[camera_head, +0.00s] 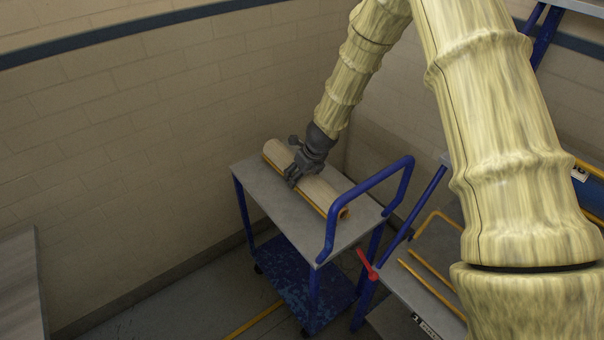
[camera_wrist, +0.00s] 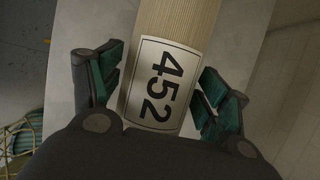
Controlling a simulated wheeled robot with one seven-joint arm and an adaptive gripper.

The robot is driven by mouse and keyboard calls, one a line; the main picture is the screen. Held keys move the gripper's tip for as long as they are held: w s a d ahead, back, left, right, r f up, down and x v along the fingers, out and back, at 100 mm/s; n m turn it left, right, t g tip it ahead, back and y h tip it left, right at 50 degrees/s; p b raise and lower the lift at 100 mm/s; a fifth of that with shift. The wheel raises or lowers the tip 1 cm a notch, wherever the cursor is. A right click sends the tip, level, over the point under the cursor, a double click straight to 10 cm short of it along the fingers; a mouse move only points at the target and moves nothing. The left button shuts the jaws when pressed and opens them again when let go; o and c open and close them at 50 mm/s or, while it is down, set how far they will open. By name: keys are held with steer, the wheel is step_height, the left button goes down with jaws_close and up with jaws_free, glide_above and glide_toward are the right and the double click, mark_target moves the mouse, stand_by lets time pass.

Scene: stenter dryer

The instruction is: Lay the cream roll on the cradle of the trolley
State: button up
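The cream roll (camera_head: 318,191) lies lengthwise along the grey top of the blue-framed trolley (camera_head: 290,208). Yellow-orange edging of the cradle (camera_head: 312,203) shows along its near side; the contact beneath is hidden. My gripper (camera_head: 292,180) points down over the middle of the roll. In the wrist view, the roll (camera_wrist: 182,20) carries a white label reading 452 (camera_wrist: 161,85). My gripper's green-padded fingers (camera_wrist: 163,92) stand on either side of the roll, with a narrow gap seen at the left pad. They look open around it.
The trolley's blue handle (camera_head: 365,205) rises at its right end. A second blue-framed stand with yellow bars (camera_head: 432,274) and a red lever (camera_head: 367,265) stands close at the right. A brick wall (camera_head: 150,140) runs behind the trolley. A grey surface (camera_head: 20,285) is at the lower left.

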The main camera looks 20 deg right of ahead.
stand_by(0.3)
steer(key=shift+v, duration=6.2)
